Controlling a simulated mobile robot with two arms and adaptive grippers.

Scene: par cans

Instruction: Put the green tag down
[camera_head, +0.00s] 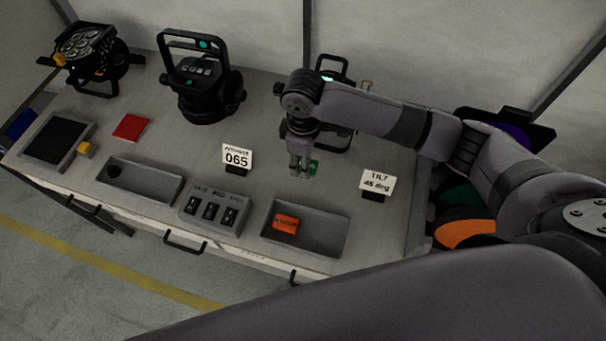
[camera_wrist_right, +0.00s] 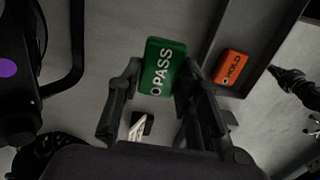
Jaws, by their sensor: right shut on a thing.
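The green tag (camera_wrist_right: 162,68), lettered PASS, is held between the fingertips of my right gripper (camera_wrist_right: 160,82) in the right wrist view. In the head view the right gripper (camera_head: 302,168) points down over the table's middle right, with a little of the green tag (camera_head: 314,167) showing beside it. I cannot tell whether the tag touches the table. The orange HOLD tag (camera_head: 286,223) lies in the right grey tray (camera_head: 331,239); it also shows in the right wrist view (camera_wrist_right: 232,68). My left gripper is out of view.
A 065 card (camera_head: 237,157) and a TILT card (camera_head: 377,183) stand either side of the gripper. A black lamp (camera_head: 202,90) stands behind left; another is partly hidden behind my arm. A switch box (camera_head: 214,209) and left tray (camera_head: 150,184) line the front. A red tag (camera_head: 131,127) lies left.

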